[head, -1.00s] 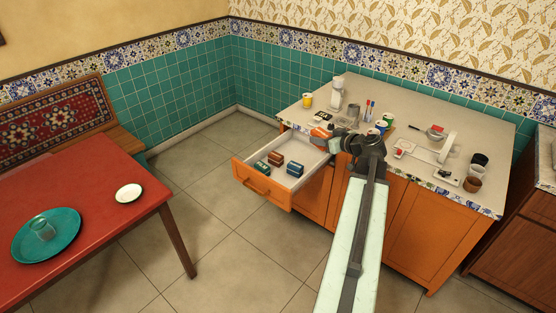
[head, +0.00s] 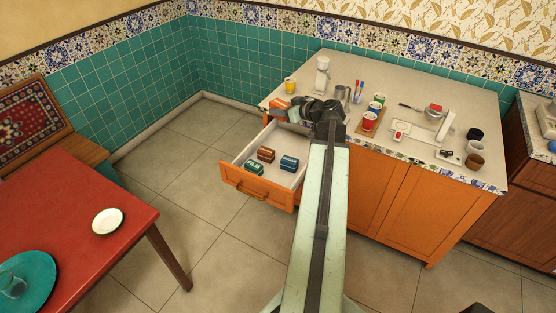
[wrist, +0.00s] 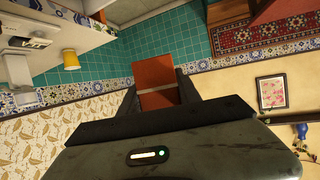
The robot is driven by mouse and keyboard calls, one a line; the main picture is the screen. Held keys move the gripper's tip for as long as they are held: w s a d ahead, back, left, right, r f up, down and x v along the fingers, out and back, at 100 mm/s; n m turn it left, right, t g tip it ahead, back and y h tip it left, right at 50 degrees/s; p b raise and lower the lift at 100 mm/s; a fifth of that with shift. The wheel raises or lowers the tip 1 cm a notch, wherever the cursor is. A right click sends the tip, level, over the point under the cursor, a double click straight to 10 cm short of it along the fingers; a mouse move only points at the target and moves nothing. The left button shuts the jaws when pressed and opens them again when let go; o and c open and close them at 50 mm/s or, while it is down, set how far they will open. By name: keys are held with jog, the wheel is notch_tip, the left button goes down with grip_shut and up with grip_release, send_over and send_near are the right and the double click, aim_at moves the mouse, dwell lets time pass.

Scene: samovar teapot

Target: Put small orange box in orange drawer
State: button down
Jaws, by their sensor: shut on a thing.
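The small orange box (head: 279,103) is in my gripper (head: 287,106), near the counter's left end in the head view. In the wrist view the box (wrist: 155,75) shows as a flat orange-red block between the two fingers of my gripper (wrist: 157,88), which is shut on it. The orange drawer (head: 243,184) is pulled open below the counter's left end. The held box appears beyond the drawer's back part; its height above the counter is hard to tell.
A green box (head: 254,168), a brown box (head: 266,154) and a blue box (head: 289,163) lie in the drawer, with bare floor around them. A yellow cup (head: 290,84), a white bottle (head: 322,74) and cans stand on the counter. A red table (head: 60,215) is at left.

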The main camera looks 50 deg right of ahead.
jog(key=s+d+f+n+y+b, duration=0.1)
jog(key=s+f+y+b, duration=0.1)
jog(key=s+f+b, duration=0.85)
jog(key=s+f+n+y+b, duration=0.1)
jog(key=s+f+n+b, duration=0.1)
jog(key=s+f+b, duration=0.85)
jog(key=a+r+b+x, duration=0.1)
jog(key=b+x, duration=0.1)
jog(key=x, duration=0.7)
jog(key=w+a+r+b+x, duration=0.1)
jog(key=r+b+x, duration=0.1)
jog(key=x, duration=0.8)
jog(key=shift+s+a+f+b, duration=0.1)
jog(key=shift+s+f+b, duration=0.05)
jog(key=shift+f+b, duration=0.95)
jog(key=shift+s+a+f+b, duration=0.1)
jog(key=shift+s+f+b, duration=0.05)
jog(key=shift+f+b, duration=0.95)
jog(key=shift+f, duration=0.35)
jog(key=shift+r, duration=0.1)
jog(key=c, duration=0.9)
grip_release()
jog(key=shift+o, duration=0.2)
